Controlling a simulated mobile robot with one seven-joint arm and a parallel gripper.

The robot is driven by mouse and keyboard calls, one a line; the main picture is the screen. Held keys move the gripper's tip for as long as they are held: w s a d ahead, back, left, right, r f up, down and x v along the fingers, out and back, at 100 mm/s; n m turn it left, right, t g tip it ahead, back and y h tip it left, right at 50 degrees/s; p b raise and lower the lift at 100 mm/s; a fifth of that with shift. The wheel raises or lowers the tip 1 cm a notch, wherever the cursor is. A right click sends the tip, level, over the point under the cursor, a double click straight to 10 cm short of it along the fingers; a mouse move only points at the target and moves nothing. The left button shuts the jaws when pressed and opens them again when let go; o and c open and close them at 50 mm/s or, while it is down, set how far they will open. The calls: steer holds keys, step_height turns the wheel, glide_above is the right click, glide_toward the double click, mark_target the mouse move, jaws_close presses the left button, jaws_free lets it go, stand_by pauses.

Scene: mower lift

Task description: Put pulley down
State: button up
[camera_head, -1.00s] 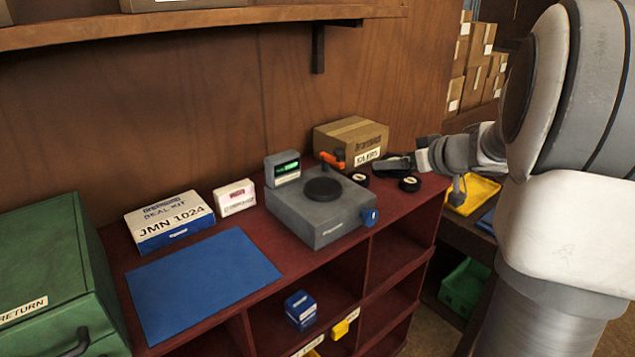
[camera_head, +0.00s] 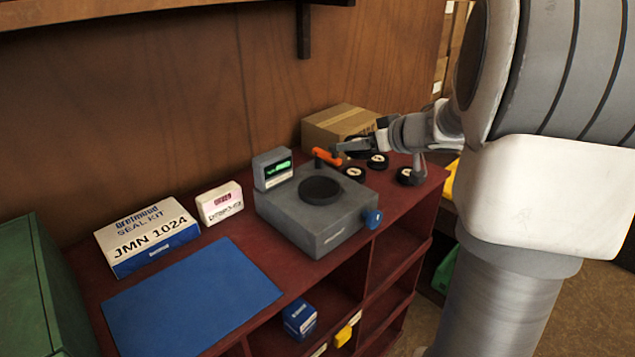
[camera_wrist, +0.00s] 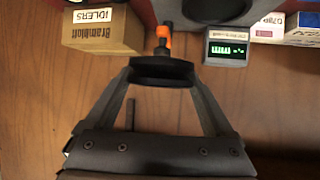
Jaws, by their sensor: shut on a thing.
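My gripper (camera_head: 364,146) is at the back right of the red bench, just in front of the cardboard box. It is shut on a black pulley (camera_wrist: 160,71), which sits between both fingertips in the wrist view. The held pulley appears above the bench. Three more black pulleys with pale centres lie on the bench: one near the grey device (camera_head: 354,174), one behind it (camera_head: 377,161) and one farther right (camera_head: 408,177). The grey device (camera_head: 312,228) has a round black plate (camera_head: 320,190) on top, which is empty.
An orange-handled part (camera_head: 327,156) stands close to the held pulley, beside the small display (camera_head: 272,169). The cardboard box (camera_head: 338,125) labelled IDLERS in the wrist view is behind. A blue mat (camera_head: 190,297) lies clear at left, near a seal kit box (camera_head: 147,236) and a white box (camera_head: 219,202).

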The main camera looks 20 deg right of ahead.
steer(key=w+a+f+b, duration=0.1)
steer(key=a, duration=0.1)
steer(key=w+a+f+b, duration=0.1)
steer(key=a+f, duration=0.1)
steer(key=a, duration=0.1)
steer(key=w+a+f, duration=0.1)
steer(key=a+f, duration=0.1)
steer(key=a, duration=0.1)
steer(key=shift+a+f+b, duration=0.2)
steer(key=shift+b, duration=0.2)
step_height(320, 180, down, 4)
steer(key=shift+w+b, duration=0.1)
steer(key=shift+b, duration=1)
steer(key=shift+r, duration=0.1)
